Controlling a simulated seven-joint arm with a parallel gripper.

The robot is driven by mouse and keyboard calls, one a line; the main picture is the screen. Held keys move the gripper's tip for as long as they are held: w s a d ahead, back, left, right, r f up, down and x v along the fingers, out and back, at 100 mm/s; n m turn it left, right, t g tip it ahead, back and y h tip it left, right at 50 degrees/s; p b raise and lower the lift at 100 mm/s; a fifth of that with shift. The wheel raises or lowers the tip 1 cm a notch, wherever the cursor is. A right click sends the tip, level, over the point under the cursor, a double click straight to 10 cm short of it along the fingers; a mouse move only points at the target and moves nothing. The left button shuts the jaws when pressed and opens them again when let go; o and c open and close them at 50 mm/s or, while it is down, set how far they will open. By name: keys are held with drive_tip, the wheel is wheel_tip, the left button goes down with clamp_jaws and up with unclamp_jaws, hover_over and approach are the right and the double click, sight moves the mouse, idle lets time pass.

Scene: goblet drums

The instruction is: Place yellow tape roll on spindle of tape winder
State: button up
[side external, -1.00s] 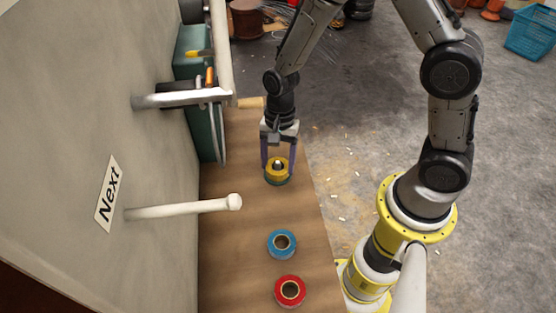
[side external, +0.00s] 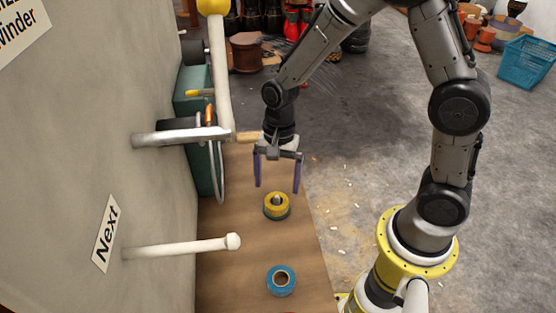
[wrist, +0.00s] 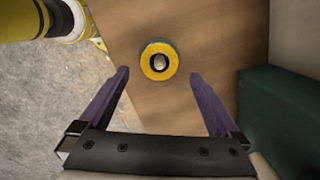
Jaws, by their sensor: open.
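The yellow tape roll (side external: 275,211) lies flat on the wooden bench, on a dark teal-grey round base (side external: 287,214). A pale post tip shows in its hole, so it appears to sit around a short upright post; the wrist view shows the same roll (wrist: 159,76) and the post tip (wrist: 160,62). My gripper (side external: 277,188) is open and empty, with purple fingers spread above and behind the roll in the side view. In the wrist view, the roll appears between and just beyond the fingertips, with clear gaps on both sides.
A blue tape roll (side external: 281,280) lies nearer on the bench (side external: 240,260). White pegs stick out from the wall, one by a "Next" sign (side external: 106,234). A green box (side external: 190,101) and a wooden handle (side external: 247,138) are close to my gripper's left.

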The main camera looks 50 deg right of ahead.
sight(279, 196)
drive_tip(key=s+d+r+n+t, duration=0.2)
drive_tip(key=s+r+n, duration=0.15)
drive_tip(key=r, duration=0.45)
drive_tip(key=s+d+r+n+t, duration=0.1)
drive_tip(key=s+d+r+n, duration=0.2)
drive_tip(key=r, duration=0.5)
drive_tip(key=s+d+r+n+t+h, duration=0.1)
drive_tip(key=s+r+n+t, duration=0.2)
drive_tip(key=s+n, duration=0.4)
drive_tip(key=s, duration=0.2)
drive_tip(key=shift+s, duration=0.3)
